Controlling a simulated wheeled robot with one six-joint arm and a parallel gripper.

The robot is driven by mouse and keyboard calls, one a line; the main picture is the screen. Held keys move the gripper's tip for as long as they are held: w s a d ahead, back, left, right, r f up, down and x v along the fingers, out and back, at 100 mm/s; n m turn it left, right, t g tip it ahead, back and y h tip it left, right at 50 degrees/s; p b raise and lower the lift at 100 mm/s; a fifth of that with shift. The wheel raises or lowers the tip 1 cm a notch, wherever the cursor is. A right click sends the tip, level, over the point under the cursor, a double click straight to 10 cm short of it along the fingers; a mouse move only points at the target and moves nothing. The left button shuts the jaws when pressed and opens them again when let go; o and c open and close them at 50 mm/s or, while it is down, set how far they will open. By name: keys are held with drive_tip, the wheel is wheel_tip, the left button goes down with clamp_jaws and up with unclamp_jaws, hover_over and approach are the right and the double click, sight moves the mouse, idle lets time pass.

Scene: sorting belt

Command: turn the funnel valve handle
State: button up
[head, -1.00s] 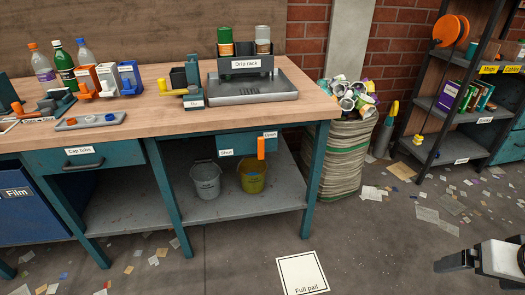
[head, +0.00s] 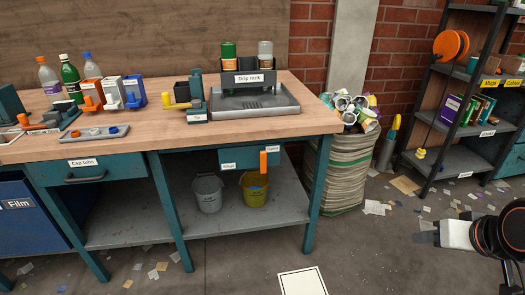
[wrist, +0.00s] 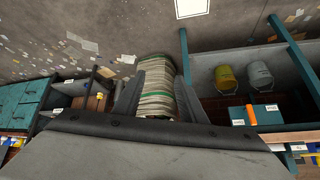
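The orange valve handle (head: 263,162) hangs down from a teal box (head: 237,158) under the bench top. It is upright, beside the label "Open" (head: 273,149); the label "Shut" (head: 229,166) is to its left. The handle also shows in the wrist view (wrist: 250,115). My gripper (head: 424,233) is at the right in the head view, well away from the handle.
A grey pail (head: 207,194) and a yellow pail (head: 254,190) stand on the lower shelf, the yellow one below the handle. Floor between bench and gripper has only scraps and a white square (head: 302,282).

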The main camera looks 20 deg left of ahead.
drive_tip(key=w+a+n+t+y, duration=0.2)
drive_tip(key=w+a, duration=0.6)
drive_tip(key=a, duration=0.4)
drive_tip(key=n+t+y, duration=0.2)
drive_tip(key=t+y, duration=0.3)
drive_tip(key=t, duration=0.1)
approach(264, 155)
drive_tip(key=x, duration=1.1)
drive_tip(key=shift+s, duration=0.1)
drive_tip(key=shift+c, duration=0.7)
clamp_jaws()
